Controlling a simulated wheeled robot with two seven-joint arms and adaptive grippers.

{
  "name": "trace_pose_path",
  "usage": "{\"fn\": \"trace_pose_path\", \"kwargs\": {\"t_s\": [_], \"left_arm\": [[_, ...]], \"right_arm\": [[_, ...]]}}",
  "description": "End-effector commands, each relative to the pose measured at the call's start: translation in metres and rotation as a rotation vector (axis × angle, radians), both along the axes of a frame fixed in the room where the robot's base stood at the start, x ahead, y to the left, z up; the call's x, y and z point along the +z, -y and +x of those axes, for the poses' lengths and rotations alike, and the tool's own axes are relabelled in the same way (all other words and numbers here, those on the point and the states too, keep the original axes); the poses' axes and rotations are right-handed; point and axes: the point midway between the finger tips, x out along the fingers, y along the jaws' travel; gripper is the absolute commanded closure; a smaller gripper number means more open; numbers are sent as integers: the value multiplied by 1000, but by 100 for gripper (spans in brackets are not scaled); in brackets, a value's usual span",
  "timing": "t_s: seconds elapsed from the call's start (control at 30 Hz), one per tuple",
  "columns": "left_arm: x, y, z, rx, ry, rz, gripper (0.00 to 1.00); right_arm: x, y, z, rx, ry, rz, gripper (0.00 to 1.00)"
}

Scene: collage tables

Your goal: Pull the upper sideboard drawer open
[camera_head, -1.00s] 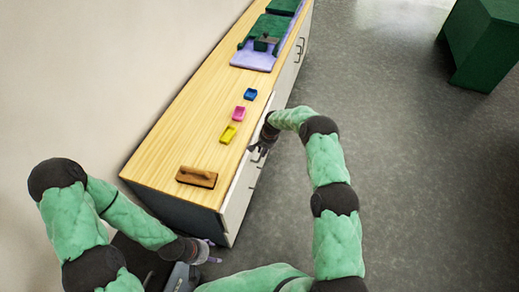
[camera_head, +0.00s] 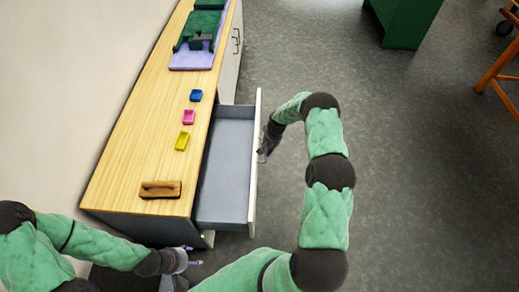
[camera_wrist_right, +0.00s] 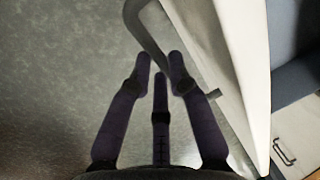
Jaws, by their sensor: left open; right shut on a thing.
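The upper sideboard drawer (camera_head: 224,165) stands well open in the head view, its grey inside bare. It belongs to the wood-topped sideboard (camera_head: 140,150). My right gripper (camera_head: 264,153) is at the outer face of the drawer front, shut on its handle. In the right wrist view the dark handle (camera_wrist_right: 147,32) runs past the fingertips of my right gripper (camera_wrist_right: 160,75), beside the pale drawer front (camera_wrist_right: 235,70). My left gripper (camera_head: 192,256) is open and empty by the near end of the sideboard, away from the drawer.
An orange-legged stand (camera_head: 497,65) is far right.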

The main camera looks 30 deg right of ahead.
Motion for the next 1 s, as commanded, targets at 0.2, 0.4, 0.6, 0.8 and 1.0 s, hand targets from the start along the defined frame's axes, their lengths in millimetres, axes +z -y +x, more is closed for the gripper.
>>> {"fn": "trace_pose_path", "kwargs": {"t_s": [0.2,0.4,0.6,0.8,1.0], "left_arm": [[0,0,0,0,0,0,40],[0,0,0,0,0,0,40],[0,0,0,0,0,0,40],[0,0,0,0,0,0,40],[0,0,0,0,0,0,40]], "right_arm": [[0,2,-1,0,1,-1,100],[0,2,-1,0,1,-1,72],[0,2,-1,0,1,-1,57],[1,2,-1,0,1,-1,57],[18,5,-2,-1,2,-2,57]]}}
